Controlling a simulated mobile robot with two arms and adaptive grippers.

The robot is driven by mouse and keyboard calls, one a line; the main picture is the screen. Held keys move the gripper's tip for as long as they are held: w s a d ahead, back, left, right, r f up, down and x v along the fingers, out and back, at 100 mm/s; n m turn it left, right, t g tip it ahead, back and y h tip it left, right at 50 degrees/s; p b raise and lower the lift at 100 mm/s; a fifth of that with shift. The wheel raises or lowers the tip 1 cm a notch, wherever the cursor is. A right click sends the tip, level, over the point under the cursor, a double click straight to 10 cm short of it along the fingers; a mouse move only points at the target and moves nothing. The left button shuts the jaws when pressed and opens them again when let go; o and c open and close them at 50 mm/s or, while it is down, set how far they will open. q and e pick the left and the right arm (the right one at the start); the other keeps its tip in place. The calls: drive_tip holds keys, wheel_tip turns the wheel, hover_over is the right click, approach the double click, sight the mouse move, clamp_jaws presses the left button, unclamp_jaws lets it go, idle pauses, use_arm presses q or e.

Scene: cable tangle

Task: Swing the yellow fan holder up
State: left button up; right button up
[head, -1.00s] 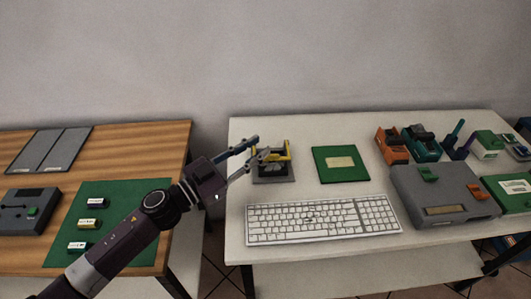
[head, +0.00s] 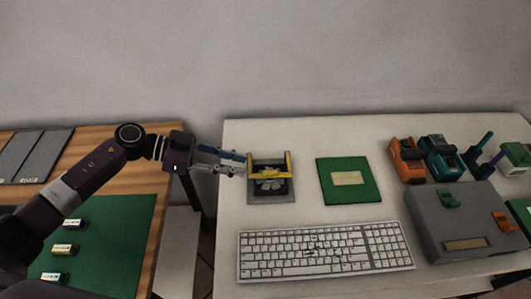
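The yellow fan holder (head: 270,178) is a U-shaped frame on a dark grey base plate (head: 257,198) at the left of the white table. Its two side posts stand up and its crossbar runs low across the front. A round grey fan (head: 270,186) shows at the bar. My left gripper (head: 242,165) is just left of the holder, pointing right at its left post. Its two fingers are parted with nothing seen between them. They look apart from the post, though the depth is hard to judge. My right gripper is not in view.
A green board (head: 335,193) lies right of the holder, and a white keyboard (head: 320,250) lies in front. A grey case (head: 450,222) and orange and teal devices (head: 440,158) are further right. A gap separates the wooden table (head: 95,140) from the white one.

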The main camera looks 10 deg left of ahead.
sight(268, 171)
use_arm(q)
drive_tip(key=shift+w+d, duration=0.1)
drive_tip(key=shift+w, duration=0.05)
drive_tip(key=shift+d+f, duration=0.15)
drive_tip(key=shift+d, duration=0.25)
drive_tip(key=x, duration=0.3)
drive_tip(key=p+x, duration=0.1)
drive_tip(key=x, duration=0.1)
drive_tip(key=shift+s+d, duration=0.15)
drive_tip(key=shift+s, duration=0.1)
drive_tip(key=shift+w+d+f, duration=0.1)
drive_tip(key=shift+d, duration=0.2)
drive_tip(key=shift+d+f, duration=0.15)
drive_tip(key=shift+d, duration=0.1)
clamp_jaws()
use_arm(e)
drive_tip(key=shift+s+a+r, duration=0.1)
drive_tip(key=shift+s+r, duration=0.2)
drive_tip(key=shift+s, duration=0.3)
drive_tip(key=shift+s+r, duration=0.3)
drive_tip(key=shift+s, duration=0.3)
